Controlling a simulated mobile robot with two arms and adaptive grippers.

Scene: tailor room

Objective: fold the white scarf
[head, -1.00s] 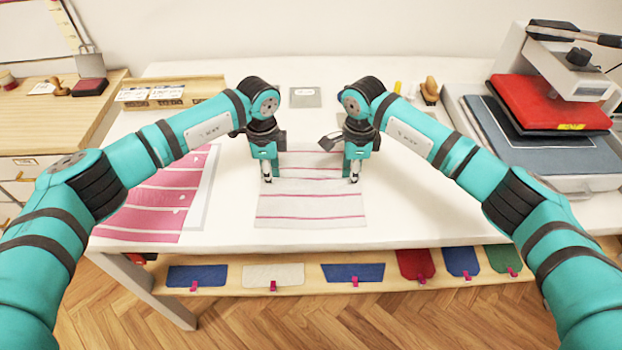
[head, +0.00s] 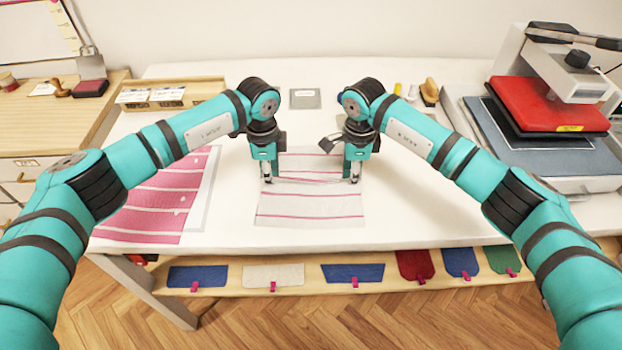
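The white scarf (head: 310,207) with thin pink stripes lies spread on the white table, in the middle of the head view. Its near half is flat; faint wrinkles show in the cloth between the two grippers. My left gripper (head: 268,180) points down at the scarf's left edge, about midway along its length. My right gripper (head: 354,180) points down at the right edge, level with the left one. Both fingertips are at the cloth, but they are too small to tell whether they are closed on it. The arms hide parts of the scarf's far side edges.
A pink striped cloth (head: 160,200) lies on a white sheet to the left. A heat press (head: 548,105) with a red pad stands at the right. A grey card (head: 305,98) and a wooden tray (head: 172,93) lie at the back. The table in front of the scarf is clear.

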